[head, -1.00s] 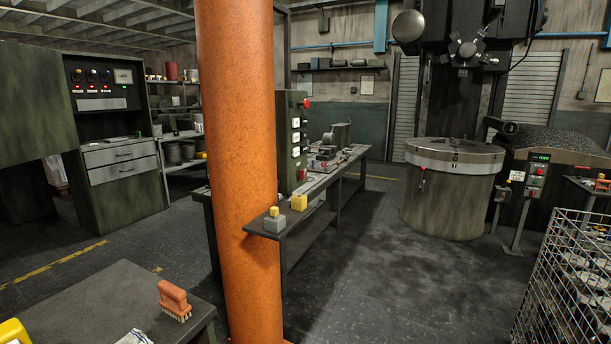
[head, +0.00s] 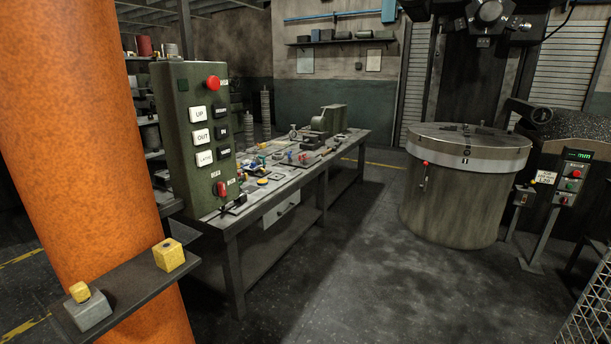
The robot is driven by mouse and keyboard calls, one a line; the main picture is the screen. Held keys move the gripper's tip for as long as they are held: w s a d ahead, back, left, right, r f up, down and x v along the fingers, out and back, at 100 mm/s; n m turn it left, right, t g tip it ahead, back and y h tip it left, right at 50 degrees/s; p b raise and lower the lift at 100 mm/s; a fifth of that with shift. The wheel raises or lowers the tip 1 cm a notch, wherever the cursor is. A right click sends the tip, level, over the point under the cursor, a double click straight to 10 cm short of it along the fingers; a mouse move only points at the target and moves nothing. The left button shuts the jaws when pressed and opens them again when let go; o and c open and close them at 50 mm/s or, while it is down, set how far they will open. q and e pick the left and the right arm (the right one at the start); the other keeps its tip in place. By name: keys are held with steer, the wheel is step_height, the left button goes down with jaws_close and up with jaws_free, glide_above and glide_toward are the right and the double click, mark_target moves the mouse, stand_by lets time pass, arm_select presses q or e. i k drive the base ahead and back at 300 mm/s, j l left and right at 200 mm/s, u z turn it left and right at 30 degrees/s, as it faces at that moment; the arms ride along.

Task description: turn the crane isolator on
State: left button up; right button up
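A green control box (head: 194,135) stands at the near left end of a long workbench. It has a red mushroom button (head: 212,83) at the top, white buttons marked UP and OUT (head: 202,135) and several dark buttons. Low on its face is a red switch handle (head: 221,188) with small labels around it, too small to read. The handle looks roughly upright. I cannot tell for sure that this is the crane isolator, or whether it is on. Neither of my grippers is in view.
An orange pillar (head: 85,150) stands close on the left, with a dark shelf (head: 130,290) carrying yellow-topped blocks. The workbench (head: 262,208) holds small tools. A round machine table (head: 465,185) and a button post (head: 571,178) stand right. The floor between is clear.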

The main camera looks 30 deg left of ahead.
mark_target(219, 189)
steer(key=i+l+u, duration=0.2)
steer(key=i, duration=0.25)
steer(key=i+u, duration=0.2)
steer(key=i, duration=0.25)
steer(key=i+l+u, duration=0.2)
steer(key=i, duration=0.25)
